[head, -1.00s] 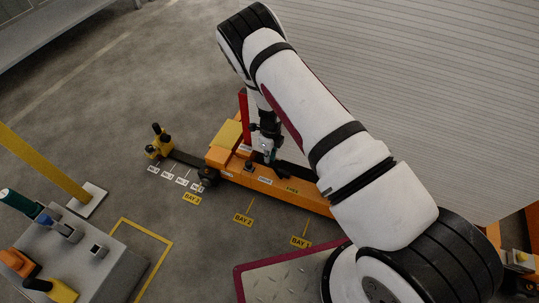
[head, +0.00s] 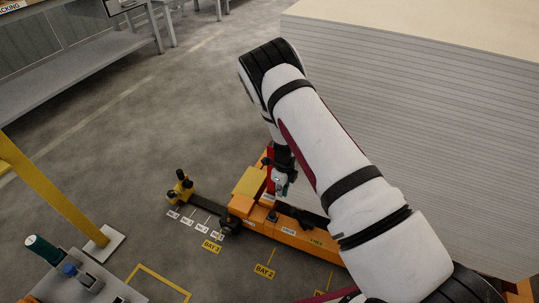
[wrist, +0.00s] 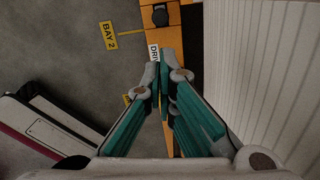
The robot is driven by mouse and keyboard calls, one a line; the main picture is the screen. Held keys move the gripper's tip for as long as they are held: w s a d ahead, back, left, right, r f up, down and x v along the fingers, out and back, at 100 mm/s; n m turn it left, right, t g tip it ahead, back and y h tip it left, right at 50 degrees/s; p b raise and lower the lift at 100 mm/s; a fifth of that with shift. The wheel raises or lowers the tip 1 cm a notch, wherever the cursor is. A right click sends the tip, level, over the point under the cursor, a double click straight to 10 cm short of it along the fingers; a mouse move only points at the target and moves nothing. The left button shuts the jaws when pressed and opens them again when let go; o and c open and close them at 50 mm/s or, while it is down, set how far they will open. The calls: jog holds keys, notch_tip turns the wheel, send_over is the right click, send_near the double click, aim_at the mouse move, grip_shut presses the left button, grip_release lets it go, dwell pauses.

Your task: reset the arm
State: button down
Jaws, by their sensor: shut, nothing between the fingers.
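My gripper (wrist: 161,68) shows in the wrist view with its teal-padded fingers together at the tips and nothing between them. It hangs above the orange beam (wrist: 176,22) of the gantry. In the head view my gripper (head: 281,188) is small and partly hidden behind my arm, near the orange beam (head: 299,238). My arm reaches across the right half of that view, with its elbow at the top and the forearm pointing down.
A tall ribbed white stack (head: 420,110) stands close to the right of my arm. A yellow post (head: 50,190) and a grey control box (head: 85,285) stand at the left. BAY 2 (head: 264,271) is marked on the floor. Open floor lies at the left, before a grey bench (head: 80,65).

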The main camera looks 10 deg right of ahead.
jog(key=a+r+n+y, duration=0.1)
jog(key=a+r+n, duration=0.15)
jog(key=r, duration=0.75)
jog(key=a+r+n+y, duration=0.1)
jog(key=a+r+n, duration=0.15)
jog(key=r, duration=0.75)
jog(key=s+r+n+y, duration=0.1)
jog(key=s+r+n, duration=0.3)
jog(key=r, duration=0.5)
jog(key=s+r+n, duration=0.3)
jog(key=s+r, duration=0.2)
jog(key=r, duration=0.3)
jog(key=s+d+r+n, duration=0.1)
jog(key=s+r+n, duration=0.3)
jog(key=s+r, duration=0.3)
jog(key=s+d+r+n, duration=0.1)
jog(key=s+r+n, duration=0.35)
jog(key=s, duration=0.45)
jog(key=s+d+n+h, duration=0.35)
jog(key=s+n, duration=0.25)
jog(key=s, duration=1)
notch_tip(320, 180, up, 30)
jog(key=d+t+p, duration=0.1)
jog(key=t+p, duration=0.3)
jog(key=p, duration=2.3)
jog(key=shift+d+p, duration=0.25)
jog(key=shift+p, duration=0.05)
